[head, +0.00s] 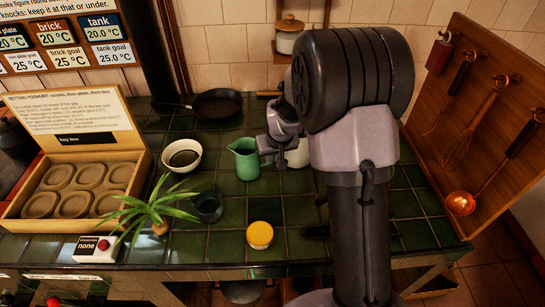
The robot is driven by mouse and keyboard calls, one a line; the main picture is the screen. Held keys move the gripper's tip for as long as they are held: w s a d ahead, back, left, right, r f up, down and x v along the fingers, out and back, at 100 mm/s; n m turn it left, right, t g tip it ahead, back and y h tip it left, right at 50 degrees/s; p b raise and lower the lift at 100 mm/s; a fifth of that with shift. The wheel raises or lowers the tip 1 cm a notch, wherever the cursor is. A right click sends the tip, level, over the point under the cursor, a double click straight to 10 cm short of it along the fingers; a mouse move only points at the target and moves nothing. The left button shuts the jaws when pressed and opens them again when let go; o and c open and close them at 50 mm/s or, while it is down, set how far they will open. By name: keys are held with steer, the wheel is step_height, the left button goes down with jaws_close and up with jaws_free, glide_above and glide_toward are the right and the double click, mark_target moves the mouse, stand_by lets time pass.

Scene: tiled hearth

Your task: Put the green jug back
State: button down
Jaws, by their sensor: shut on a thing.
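The green jug (246,161) stands upright in the middle of the green-tiled counter, its spout to the left. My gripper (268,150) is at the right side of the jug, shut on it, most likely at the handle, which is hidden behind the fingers. I cannot tell whether the jug's base touches the tiles. My arm covers the counter to the right of the jug.
A white bowl (182,155) stands left of the jug, with a dark glass cup (208,206) and a potted plant (157,210) in front. A yellow-lidded jar (260,235) is near the front edge. A white vessel (298,154) is partly hidden by my arm. A black pan (216,104) lies behind.

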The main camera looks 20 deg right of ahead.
steer(key=shift+f, duration=0.2)
steer(key=c, duration=1.5)
jaws_free()
steer(key=shift+r, duration=0.1)
steer(key=shift+o, duration=0.2)
steer(key=s+a+r+m+p, duration=0.1)
steer(key=s+a+r+p, duration=0.1)
steer(key=s+r, duration=0.6)
steer(key=s+a+r+p, duration=0.2)
steer(key=s+a+r, duration=0.15)
steer(key=r, duration=0.85)
steer(key=s+a+r+m+y, duration=0.1)
steer(key=s+a+r, duration=0.1)
steer(key=s, duration=0.7)
steer(key=s+a+r+m+t+y, duration=0.1)
steer(key=s+a, duration=0.3)
steer(key=s, duration=0.6)
steer(key=shift+a+r+m, duration=0.3)
steer(key=shift+a+r, duration=0.05)
steer(key=shift+r, duration=0.45)
